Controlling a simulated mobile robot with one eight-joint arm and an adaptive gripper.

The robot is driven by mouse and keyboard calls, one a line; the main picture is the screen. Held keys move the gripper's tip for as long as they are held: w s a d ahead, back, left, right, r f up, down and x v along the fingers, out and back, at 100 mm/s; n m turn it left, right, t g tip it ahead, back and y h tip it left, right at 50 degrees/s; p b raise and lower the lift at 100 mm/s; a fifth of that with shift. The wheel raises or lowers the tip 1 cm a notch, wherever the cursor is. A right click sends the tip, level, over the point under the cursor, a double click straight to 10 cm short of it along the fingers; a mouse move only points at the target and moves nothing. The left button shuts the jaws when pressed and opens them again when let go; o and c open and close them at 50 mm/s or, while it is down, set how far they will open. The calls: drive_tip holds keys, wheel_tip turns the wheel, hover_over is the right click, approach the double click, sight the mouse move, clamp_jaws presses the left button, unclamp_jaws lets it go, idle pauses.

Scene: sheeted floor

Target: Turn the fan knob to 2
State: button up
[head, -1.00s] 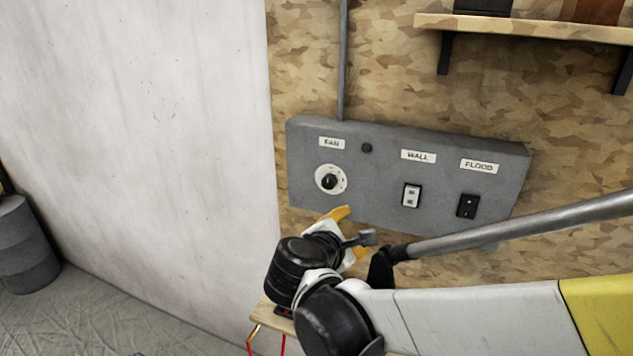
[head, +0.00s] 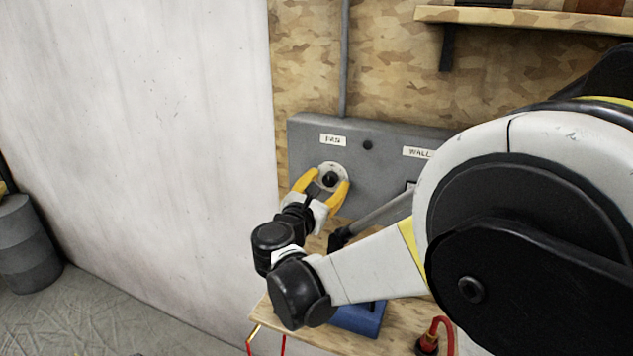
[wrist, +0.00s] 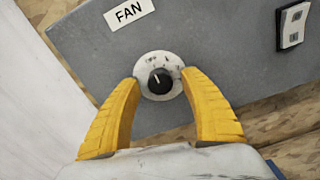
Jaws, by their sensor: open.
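The fan knob (head: 330,179) is a black dial on a round white plate on the grey control panel (head: 379,150), under a FAN label (head: 333,140). In the wrist view the knob (wrist: 160,81) carries a white pointer line that points up and slightly left. The marks on its plate are too small to read. My gripper (head: 326,182) has yellow fingers, open, one on each side of the knob. In the wrist view the fingers (wrist: 164,77) reach the lower edge of the plate, with gaps between them and the knob.
A WALL label (head: 417,152) and a wall switch (wrist: 292,26) are to the right on the panel. A wooden bench (head: 290,325) with a blue object (head: 358,318) lies below. A shelf (head: 540,18) is above right. A white wall (head: 140,130) stands to the left.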

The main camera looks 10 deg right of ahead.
drive_tip(key=shift+w+d, duration=0.25)
drive_tip(key=shift+w, duration=0.1)
clamp_jaws()
